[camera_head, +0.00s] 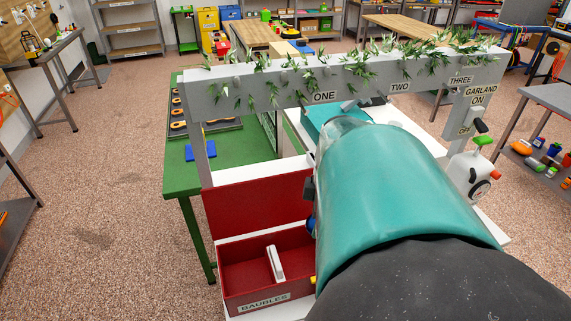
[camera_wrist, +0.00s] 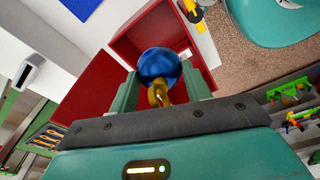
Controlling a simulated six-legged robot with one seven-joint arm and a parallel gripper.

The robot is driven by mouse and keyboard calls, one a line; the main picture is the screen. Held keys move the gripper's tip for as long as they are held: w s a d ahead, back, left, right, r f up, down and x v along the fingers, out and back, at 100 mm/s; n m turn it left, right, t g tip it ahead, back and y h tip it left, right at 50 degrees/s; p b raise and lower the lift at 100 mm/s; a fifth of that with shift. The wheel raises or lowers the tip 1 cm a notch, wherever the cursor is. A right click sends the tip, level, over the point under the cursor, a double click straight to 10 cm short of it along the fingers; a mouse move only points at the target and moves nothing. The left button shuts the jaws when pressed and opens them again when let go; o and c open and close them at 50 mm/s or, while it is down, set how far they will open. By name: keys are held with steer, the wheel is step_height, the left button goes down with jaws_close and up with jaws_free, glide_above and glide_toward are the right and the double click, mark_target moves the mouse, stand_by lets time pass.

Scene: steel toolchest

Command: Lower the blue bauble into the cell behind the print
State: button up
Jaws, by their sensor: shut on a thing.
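The blue bauble (camera_wrist: 158,64), with a gold cap (camera_wrist: 158,94), is held between the two green fingers of my gripper (camera_wrist: 161,84) in the wrist view. A red box (camera_head: 228,285) stands open in the head view, with the print BAUBLES (camera_head: 264,302) on its front wall. A short white divider (camera_head: 275,263) stands inside it; the cell behind the print looks empty where visible. In the wrist view the bauble appears in front of the red box (camera_wrist: 150,30); its height above the floor is unclear. In the head view my arm hides most of the gripper and the box's right end.
The red lid (camera_head: 257,200) stands raised behind the box. A grey beam (camera_head: 240,93) with a garland crosses above the bench, on a post at each side. A white device (camera_head: 468,178) with a green top stands at the right. A green table (camera_head: 181,165) lies behind left.

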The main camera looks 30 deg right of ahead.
steer(key=w+a+f, duration=0.1)
steer(key=w+a, duration=0.1)
steer(key=a, duration=0.6)
steer(key=w+a+f, duration=0.1)
steer(key=w+a, duration=0.2)
steer(key=a, duration=0.4)
steer(key=shift+w+a+f, duration=0.35)
steer(key=shift+f, duration=0.05)
step_height(320, 180, down, 11)
steer(key=shift+r, duration=0.15)
stand_by(1.8)
steer(key=shift+f, duration=2.15)
stand_by(1.5)
